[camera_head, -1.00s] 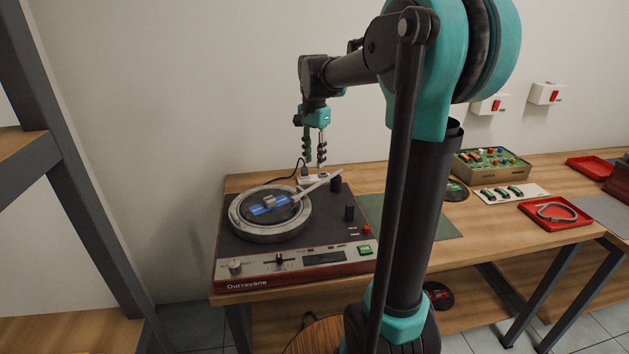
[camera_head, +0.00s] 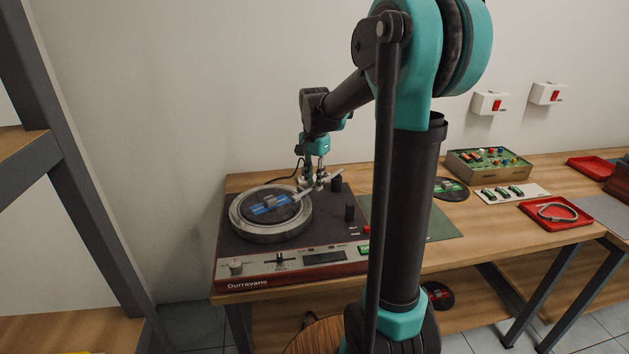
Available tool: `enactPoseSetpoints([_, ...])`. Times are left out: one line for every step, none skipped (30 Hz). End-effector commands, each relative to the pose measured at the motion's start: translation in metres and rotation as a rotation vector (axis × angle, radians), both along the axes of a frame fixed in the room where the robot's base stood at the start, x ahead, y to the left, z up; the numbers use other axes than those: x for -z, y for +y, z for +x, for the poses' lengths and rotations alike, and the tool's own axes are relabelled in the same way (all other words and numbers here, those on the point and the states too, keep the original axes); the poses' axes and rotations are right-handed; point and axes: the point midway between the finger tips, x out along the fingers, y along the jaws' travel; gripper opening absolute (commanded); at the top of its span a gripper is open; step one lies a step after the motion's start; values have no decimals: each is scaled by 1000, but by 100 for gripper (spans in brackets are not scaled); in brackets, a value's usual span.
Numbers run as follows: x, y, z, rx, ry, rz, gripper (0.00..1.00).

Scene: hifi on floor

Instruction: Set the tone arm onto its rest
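The record player (camera_head: 290,250) stands at the left end of the bench, with a round platter (camera_head: 270,236) carrying a disc with a blue label (camera_head: 270,204). The pale tone arm (camera_head: 305,195) runs from the platter's right edge toward the back right of the deck, its inner end over the disc. My gripper (camera_head: 320,186) points down at the tone arm, with its fingers low around or beside it. I cannot tell whether the fingers touch the tone arm or how far apart they are.
A green mat (camera_head: 440,226) lies right of the player. Farther right are a dark disc (camera_head: 452,188), a box with coloured knobs (camera_head: 490,163), a white card (camera_head: 512,193) and a red tray (camera_head: 540,218). A shelf frame (camera_head: 75,190) stands at the left.

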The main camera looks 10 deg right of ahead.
Motion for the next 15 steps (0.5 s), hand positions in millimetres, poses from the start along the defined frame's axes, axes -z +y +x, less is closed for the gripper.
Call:
enactPoseSetpoints([0,0,0,0,0,0,13])
enactPoseSetpoints([0,0,0,0,0,0,10])
enactPoseSetpoints([0,0,0,0,0,0,5])
enactPoseSetpoints([0,0,0,0,0,0,1])
enactPoseSetpoints([0,0,0,0,0,0,0])
enactPoseSetpoints([0,0,0,0,0,0,0])
enactPoseSetpoints([0,0,0,0,0,0,0])
enactPoseSetpoints([0,0,0,0,0,0,0])
enactPoseSetpoints([0,0,0,0,0,0,0])
enactPoseSetpoints([0,0,0,0,0,0,0])
enactPoseSetpoints([0,0,0,0,0,0,0])
enactPoseSetpoints([0,0,0,0,0,0,0])
enactPoseSetpoints([0,0,0,0,0,0,0])
enactPoseSetpoints([0,0,0,0,0,0,0])
enactPoseSetpoints([0,0,0,0,0,0,0])
